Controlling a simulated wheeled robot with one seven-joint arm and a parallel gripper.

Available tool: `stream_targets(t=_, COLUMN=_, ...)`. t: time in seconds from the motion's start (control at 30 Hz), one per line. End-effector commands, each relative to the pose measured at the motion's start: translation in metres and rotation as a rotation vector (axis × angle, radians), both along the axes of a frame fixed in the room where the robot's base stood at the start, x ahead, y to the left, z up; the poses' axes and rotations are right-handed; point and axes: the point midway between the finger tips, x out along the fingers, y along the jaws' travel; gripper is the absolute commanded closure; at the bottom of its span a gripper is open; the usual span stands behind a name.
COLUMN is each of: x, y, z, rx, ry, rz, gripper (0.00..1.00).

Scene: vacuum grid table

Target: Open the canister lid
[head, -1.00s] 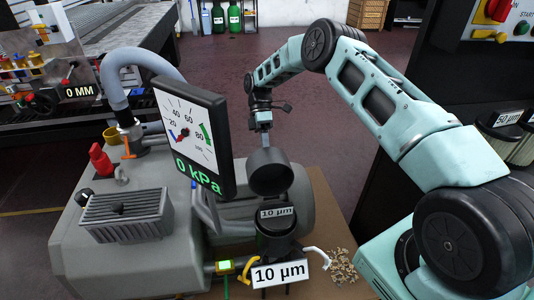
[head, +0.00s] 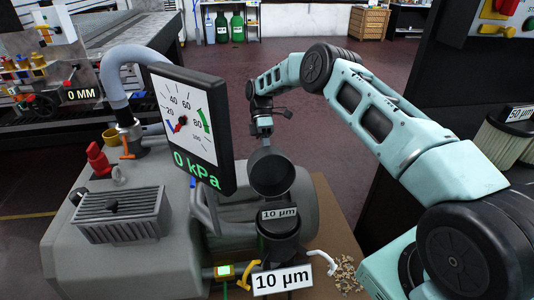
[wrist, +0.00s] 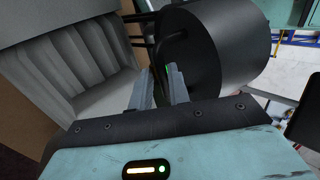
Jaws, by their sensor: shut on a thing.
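The canister (head: 279,243) is a black cylinder with a 10 µm label, standing at the front of the grey vacuum pump unit. Its black lid (head: 271,174) is up off the canister's top and tilted, with its dark hollow underside turned toward the head camera. My gripper (head: 264,136) is behind and above the lid. In the wrist view the lid (wrist: 222,48) is a large dark cylinder, and my gripper's grey fingers (wrist: 158,88) are shut on its thin black handle (wrist: 170,45). The fingers' contact with the handle is partly hidden.
A gauge (head: 188,127) reading 0 kPa stands left of the lid. A yellow valve handle (head: 246,273) and a white handle (head: 323,262) flank the canister's base. Wood chips (head: 347,273) lie at right. A dark cabinet with a 50 µm filter (head: 500,140) stands far right.

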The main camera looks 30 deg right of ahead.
Motion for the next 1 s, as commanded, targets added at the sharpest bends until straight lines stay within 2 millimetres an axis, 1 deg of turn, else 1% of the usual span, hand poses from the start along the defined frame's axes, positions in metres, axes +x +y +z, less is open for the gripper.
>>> stream_targets(t=0.03, x=0.001, y=-0.003, z=-0.015, rx=-0.011, ry=-0.016, rz=-0.004, gripper=1.00)
stream_targets(t=0.13, x=0.001, y=-0.004, z=-0.016, rx=-0.012, ry=-0.016, rz=-0.004, gripper=1.00)
stream_targets(t=0.17, x=0.001, y=-0.004, z=-0.016, rx=-0.012, ry=-0.016, rz=-0.004, gripper=0.73)
stream_targets(t=0.2, x=0.001, y=-0.004, z=-0.015, rx=-0.012, ry=-0.016, rz=-0.004, gripper=0.67)
stream_targets(t=0.63, x=0.003, y=-0.003, z=-0.011, rx=-0.008, ry=-0.021, rz=-0.007, gripper=0.67)
stream_targets(t=0.73, x=0.003, y=-0.003, z=-0.007, rx=-0.008, ry=-0.023, rz=-0.008, gripper=0.67)
stream_targets(t=0.87, x=0.003, y=-0.003, z=0.010, rx=-0.008, ry=-0.024, rz=-0.008, gripper=0.67)
stream_targets(t=1.0, x=0.002, y=-0.003, z=0.037, rx=-0.007, ry=-0.020, rz=-0.006, gripper=0.67)
